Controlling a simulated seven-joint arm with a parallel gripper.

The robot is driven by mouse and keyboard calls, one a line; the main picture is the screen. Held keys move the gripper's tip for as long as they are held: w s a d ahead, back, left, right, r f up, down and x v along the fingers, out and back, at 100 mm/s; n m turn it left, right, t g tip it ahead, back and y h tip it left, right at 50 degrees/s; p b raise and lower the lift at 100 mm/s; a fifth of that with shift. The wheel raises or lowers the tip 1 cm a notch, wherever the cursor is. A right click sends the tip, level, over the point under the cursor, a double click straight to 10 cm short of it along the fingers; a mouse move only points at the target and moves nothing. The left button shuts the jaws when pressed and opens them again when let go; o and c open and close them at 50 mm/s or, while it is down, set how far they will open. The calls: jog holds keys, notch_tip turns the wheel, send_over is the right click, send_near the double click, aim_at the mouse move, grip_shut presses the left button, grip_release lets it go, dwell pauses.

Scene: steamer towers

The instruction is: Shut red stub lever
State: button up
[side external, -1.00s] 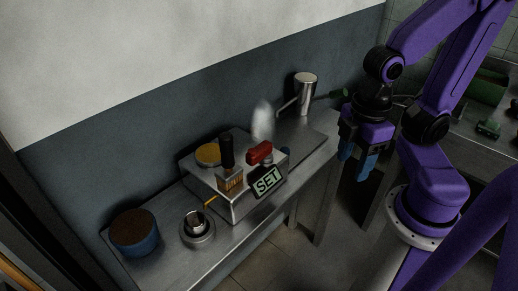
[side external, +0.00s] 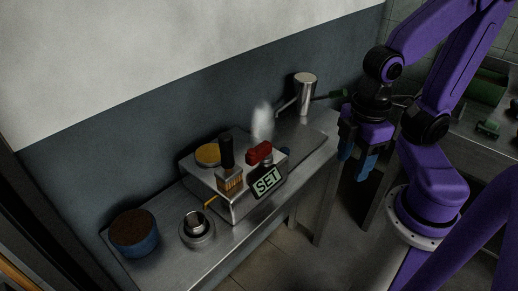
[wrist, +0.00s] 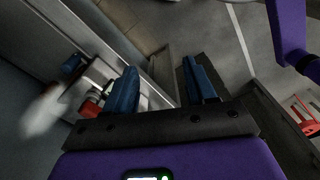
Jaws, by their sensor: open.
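The red stub lever (side external: 259,152) sits on top of a metal steamer box (side external: 212,184), at its right side, with a white plume of steam (side external: 262,122) rising just behind it. In the wrist view the red lever (wrist: 91,107) shows at the left, partly hidden behind my left finger and the gripper body. My gripper (side external: 357,164) has blue fingertips and hangs to the right of the counter, well apart from the lever. In the wrist view my gripper (wrist: 163,88) is open with nothing between its fingers.
A SET sign (side external: 267,181) is on the box front. A black upright handle (side external: 227,151) and a yellow round cap (side external: 208,154) are on the box. A steel canister (side external: 305,92) stands behind right; a blue tub (side external: 134,233) and small metal cup (side external: 196,222) stand left.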

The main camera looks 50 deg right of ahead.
jog(key=w+a+r+n, duration=0.1)
jog(key=w+a+r, duration=0.1)
jog(key=w, duration=0.3)
jog(key=w+a+r+n, duration=0.1)
jog(key=w+a+r, duration=0.15)
jog(key=w, duration=0.35)
jog(key=n, duration=0.3)
send_near(257, 149)
notch_tip(257, 149, down, 10)
jog(key=shift+a+f, duration=0.1)
jog(key=shift+a, duration=0.05)
jog(key=c, duration=1)
jog(key=shift+o, duration=0.2)
